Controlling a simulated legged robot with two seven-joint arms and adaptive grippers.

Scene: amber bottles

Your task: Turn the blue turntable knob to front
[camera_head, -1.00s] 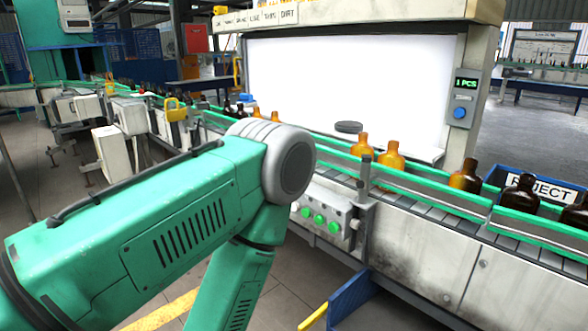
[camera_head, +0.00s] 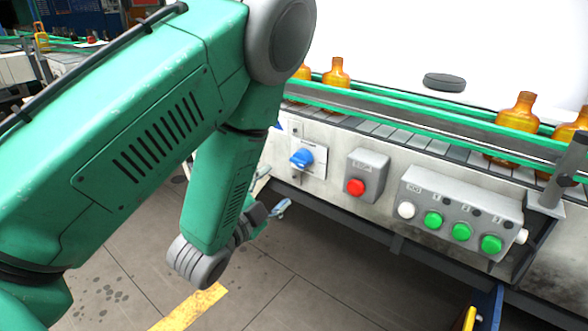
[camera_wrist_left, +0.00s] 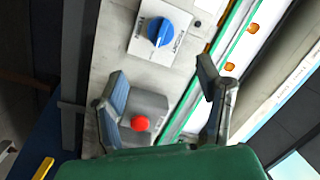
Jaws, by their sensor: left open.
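The blue knob (camera_head: 301,159) sits on a pale plate (camera_head: 318,160) on the front of the conveyor. My left gripper (camera_head: 272,192) is partly hidden by my forearm in the head view, below and left of the knob. In the wrist view my left gripper (camera_wrist_left: 162,84) is open, with its two fingers wide apart and nothing between them. It is apart from the knob. My right gripper is not seen.
A grey box with a red button (camera_head: 355,187) is right of the knob. A control box (camera_head: 460,215) with white and green buttons is further right. Amber bottles (camera_head: 336,73) stand on the conveyor above, behind green rails. A dark disc (camera_head: 445,82) lies behind them.

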